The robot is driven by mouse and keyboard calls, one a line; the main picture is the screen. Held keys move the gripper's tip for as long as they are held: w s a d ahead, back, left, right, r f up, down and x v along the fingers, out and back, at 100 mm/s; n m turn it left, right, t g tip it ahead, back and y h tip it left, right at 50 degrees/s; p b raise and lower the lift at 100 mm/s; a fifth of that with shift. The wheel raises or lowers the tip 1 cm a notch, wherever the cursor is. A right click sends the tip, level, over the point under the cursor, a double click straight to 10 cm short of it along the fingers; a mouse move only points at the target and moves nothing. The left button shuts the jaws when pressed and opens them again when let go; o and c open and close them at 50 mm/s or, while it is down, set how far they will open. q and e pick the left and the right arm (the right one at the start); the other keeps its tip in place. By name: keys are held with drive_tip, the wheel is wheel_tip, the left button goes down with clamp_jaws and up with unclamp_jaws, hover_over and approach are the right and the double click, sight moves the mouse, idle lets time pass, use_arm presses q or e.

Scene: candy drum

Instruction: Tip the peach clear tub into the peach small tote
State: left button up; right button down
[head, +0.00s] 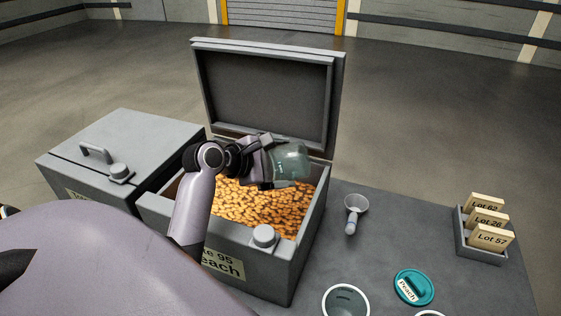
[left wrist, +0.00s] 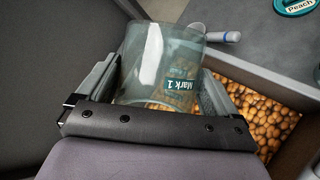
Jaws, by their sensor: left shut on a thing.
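The clear tub (head: 291,162) is held on its side above the open tote, tilted to the right in the head view. My left gripper (head: 262,160) is shut on it. In the left wrist view the tub (left wrist: 145,50) sits between the fingers (left wrist: 160,88), with a teal "Mark 1" label. Orange pieces show through its wall; I cannot tell whether they are inside or behind it. The grey tote (head: 272,275), its front label ending in "each", stands open with its lid (head: 265,90) up. Orange-brown candies (head: 255,205) fill much of it. My right gripper is not in view.
A closed grey box (head: 130,140) with a handle stands left of the tote. On the table right of it are a scoop (head: 352,212), a teal "Peach" lid (head: 413,287), an open round container (head: 346,301) and a rack of lot cards (head: 483,238).

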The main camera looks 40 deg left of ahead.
sight(305, 165)
use_arm(q)
drive_tip(key=d+m+g+y, duration=0.1)
drive_tip(key=w+d+m+g+y, duration=0.1)
drive_tip(key=d+r+g+y, duration=0.1)
drive_tip(key=y, duration=0.1)
drive_tip(key=shift+w+d+m, duration=0.1)
drive_tip(key=shift+w+m, duration=0.25)
drive_tip(key=shift+m, duration=0.05)
drive_tip(key=shift+d+g+y, duration=0.1)
drive_tip(key=shift+g+y, duration=0.2)
drive_tip(key=shift+g, duration=0.1)
drive_tip(key=shift+f, duration=0.1)
drive_tip(key=shift+w+d+f+m+g+y, duration=0.1)
drive_tip(key=shift+w+d+m+g+y, duration=0.15)
drive_tip(key=shift+m+g+y, duration=0.5)
drive_tip(key=y, duration=0.1)
drive_tip(key=m+y, duration=0.1)
drive_tip(key=g+y, duration=0.1)
drive_tip(key=shift+w+d+f+y, duration=0.15)
drive_tip(key=shift+d+f+y, duration=0.2)
drive_tip(key=shift+m, duration=0.25)
